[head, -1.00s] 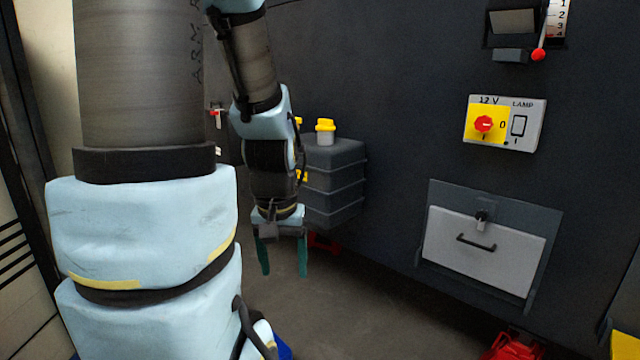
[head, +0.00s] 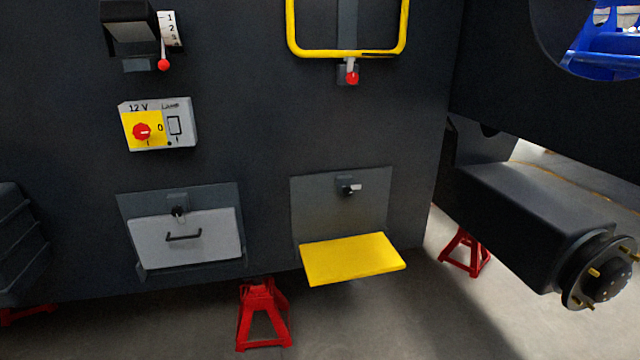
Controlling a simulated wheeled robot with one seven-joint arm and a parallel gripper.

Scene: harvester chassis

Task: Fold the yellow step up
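The yellow step (head: 352,259) is folded down in the head view, right of the middle and low on the dark chassis wall. It sticks out roughly level from the bottom of a grey back plate (head: 338,212). A small latch (head: 349,189) with a light-coloured lever sits on the upper part of that plate, above the step. My gripper is out of view now, so whether it is open or shut does not show.
A grey drawer panel (head: 186,240) with a black handle is left of the step. A 12 V lamp switch box (head: 158,124) and a yellow rail (head: 348,53) are above. Red stands (head: 263,314) and an axle hub (head: 598,266) are nearby. Floor before the step looks clear.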

